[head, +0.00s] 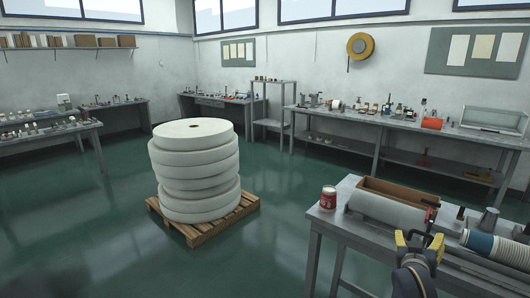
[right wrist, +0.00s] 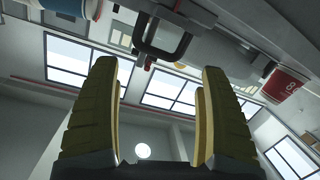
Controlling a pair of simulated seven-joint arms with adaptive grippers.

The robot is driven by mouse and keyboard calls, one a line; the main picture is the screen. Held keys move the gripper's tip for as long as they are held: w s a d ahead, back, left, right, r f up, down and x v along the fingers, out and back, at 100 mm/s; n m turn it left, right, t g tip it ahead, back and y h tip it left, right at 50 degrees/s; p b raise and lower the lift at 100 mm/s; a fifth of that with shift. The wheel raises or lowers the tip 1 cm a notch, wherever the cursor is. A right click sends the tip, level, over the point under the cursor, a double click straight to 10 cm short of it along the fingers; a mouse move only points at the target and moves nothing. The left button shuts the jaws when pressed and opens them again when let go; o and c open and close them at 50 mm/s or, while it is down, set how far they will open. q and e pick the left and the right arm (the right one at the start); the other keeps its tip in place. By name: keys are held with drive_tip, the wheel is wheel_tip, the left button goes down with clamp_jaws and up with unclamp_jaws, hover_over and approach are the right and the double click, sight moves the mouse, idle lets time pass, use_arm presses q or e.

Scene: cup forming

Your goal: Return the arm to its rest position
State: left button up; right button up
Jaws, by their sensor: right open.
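My right gripper (head: 419,240) has yellow fingers and is at the front edge of the near workbench (head: 323,216), low in the head view. In the right wrist view my right gripper (right wrist: 157,72) has its two fingers spread wide, with nothing between them. A red cup (head: 328,198) stands upright on the bench's left corner, apart from the gripper; it also shows at the right of the wrist view (right wrist: 286,84). A stack of blue and white cups (head: 495,248) lies on its side to the right of the gripper. My left gripper is not in view.
A grey cylinder machine (head: 385,213) with a brown tray (head: 398,195) and a red-handled clamp (head: 431,214) are close behind the gripper. A pallet (head: 196,232) with large white rolls (head: 194,165) stands left of the bench. Open green floor (head: 100,235) lies further left.

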drive_tip(key=s+a+f+n+g+y, duration=0.1)
drive_tip(key=s+a+f+n+y, duration=0.1)
drive_tip(key=s+a+f+n, duration=0.35)
drive_tip(key=s+a+f+n+g+y, duration=0.1)
drive_tip(key=s+a+f+n+y, duration=0.1)
drive_tip(key=s+a+f, duration=0.6)
drive_tip(key=s+a+f+n+g+y, duration=0.1)
drive_tip(key=s+a+f+n+g, duration=0.15)
drive_tip(key=s+f, duration=0.5)
drive_tip(key=s+a+f+n+g+y, duration=0.1)
drive_tip(key=s+a+f+n, duration=0.2)
drive_tip(key=s, duration=0.8)
drive_tip(key=s+a+f+m+g+y, duration=0.1)
drive_tip(key=a+f+y, duration=0.15)
drive_tip(key=f, duration=1.25)
drive_tip(key=a+f+g+y, duration=0.1)
drive_tip(key=a+f+g, duration=0.15)
drive_tip(key=f, duration=1.35)
drive_tip(key=s+f+m+g+y, duration=0.1)
drive_tip(key=s+f+m+g, duration=0.1)
drive_tip(key=s+f, duration=1.9)
drive_tip(key=shift+s+a+f+m, duration=0.15)
drive_tip(key=shift+s+a+m, duration=0.3)
drive_tip(key=shift+s+m, duration=0.35)
